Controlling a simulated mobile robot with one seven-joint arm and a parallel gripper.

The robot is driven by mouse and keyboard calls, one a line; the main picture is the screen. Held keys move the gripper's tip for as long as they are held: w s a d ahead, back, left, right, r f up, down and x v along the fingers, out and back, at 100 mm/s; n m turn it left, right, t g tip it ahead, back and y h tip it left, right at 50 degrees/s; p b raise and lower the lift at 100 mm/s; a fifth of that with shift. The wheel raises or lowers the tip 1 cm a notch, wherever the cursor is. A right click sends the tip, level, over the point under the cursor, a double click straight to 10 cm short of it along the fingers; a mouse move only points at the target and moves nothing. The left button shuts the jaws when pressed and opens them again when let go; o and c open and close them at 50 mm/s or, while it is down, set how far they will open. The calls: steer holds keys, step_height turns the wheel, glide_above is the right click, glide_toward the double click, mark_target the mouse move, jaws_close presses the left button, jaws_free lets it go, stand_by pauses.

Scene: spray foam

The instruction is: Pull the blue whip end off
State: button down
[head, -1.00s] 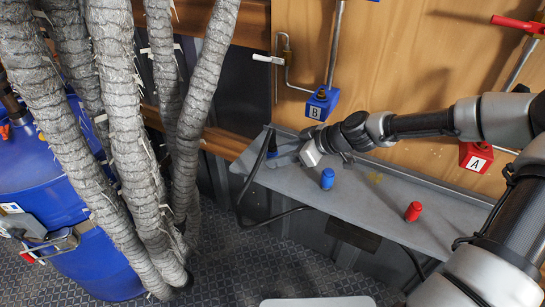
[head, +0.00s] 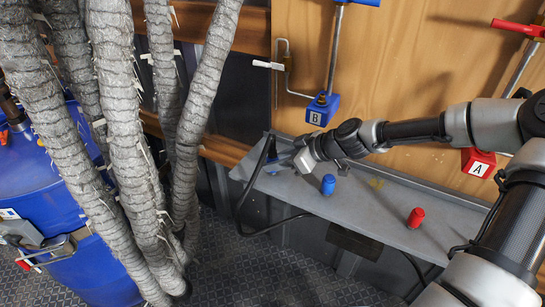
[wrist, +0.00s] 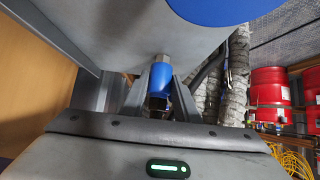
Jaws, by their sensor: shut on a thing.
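The blue whip end (wrist: 160,78) shows in the wrist view between the two fingers of my gripper (wrist: 160,95), with a metal fitting above it against the grey panel. My gripper is shut on it. In the head view my gripper (head: 284,161) is at the left end of the grey shelf (head: 370,222), pointing left. The whip end is mostly hidden there by the gripper and the dark hose (head: 241,208) that loops down from that end.
A blue knob (head: 328,184) and a red knob (head: 416,217) stand on the shelf. Blue block B (head: 323,110) and red block A (head: 478,162) are on the wooden wall. Thick grey wrapped hoses (head: 125,130) and a blue drum (head: 50,190) stand left.

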mark_target(276, 157)
steer(key=shift+r, duration=0.2)
stand_by(0.4)
steer(key=shift+r+p, duration=2.25)
steer(key=shift+r, duration=0.9)
